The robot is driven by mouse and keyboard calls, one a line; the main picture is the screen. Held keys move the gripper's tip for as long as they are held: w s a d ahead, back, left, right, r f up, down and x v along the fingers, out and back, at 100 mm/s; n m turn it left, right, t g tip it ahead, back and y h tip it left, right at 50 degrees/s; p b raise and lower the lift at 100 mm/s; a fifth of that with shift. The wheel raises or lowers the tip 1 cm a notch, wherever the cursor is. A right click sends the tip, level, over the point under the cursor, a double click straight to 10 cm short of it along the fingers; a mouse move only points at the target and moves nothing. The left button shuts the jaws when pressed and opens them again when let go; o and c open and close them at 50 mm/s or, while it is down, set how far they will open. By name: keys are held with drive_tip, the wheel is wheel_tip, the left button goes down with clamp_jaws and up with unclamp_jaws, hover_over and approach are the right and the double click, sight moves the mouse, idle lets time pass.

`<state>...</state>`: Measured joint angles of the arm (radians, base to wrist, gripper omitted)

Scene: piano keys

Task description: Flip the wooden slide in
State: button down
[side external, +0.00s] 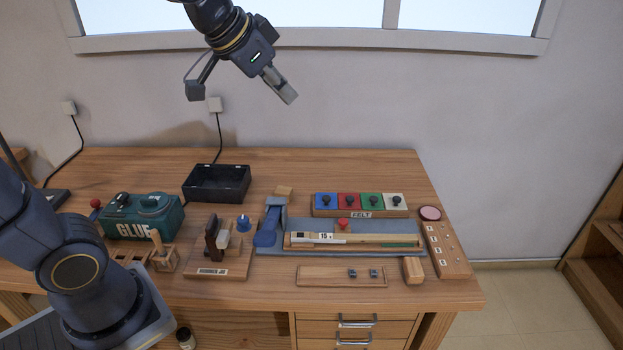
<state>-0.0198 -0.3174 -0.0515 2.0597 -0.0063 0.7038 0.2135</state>
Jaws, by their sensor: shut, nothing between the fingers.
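My gripper (289,97) is high above the back of the bench, in front of the wall, pointing down to the right. Its fingers are together and empty, well apart from everything on the bench. A blue-grey jig (420,252) holds a long pale wooden key (375,239) marked 15, lying flat, with a red knob (343,223) behind it. A blue lever (266,237) stands at the jig's left end. I cannot tell which is the wooden slide.
A felt rack (361,213) with coloured squares stands behind the jig. A black open box (217,183), a green glue unit (146,216) and a wooden stand (219,272) are to the left. A shallow wooden tray (325,277) lies in front. The back right bench top is clear.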

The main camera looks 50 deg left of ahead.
drive_tip(key=w+d+f+m, duration=0.1)
drive_tip(key=w+f, duration=0.4)
drive_tip(key=w, duration=0.7)
drive_tip(key=w+f+g, duration=0.2)
drive_tip(key=w+f, duration=0.2)
drive_tip(key=f, duration=0.7)
drive_tip(key=w+f+g+h, duration=0.1)
drive_tip(key=w+f, duration=0.3)
drive_tip(key=f, duration=0.8)
drive_tip(key=shift+w+g, duration=0.15)
drive_tip(key=shift+g, duration=0.45)
drive_tip(key=shift+d, duration=0.1)
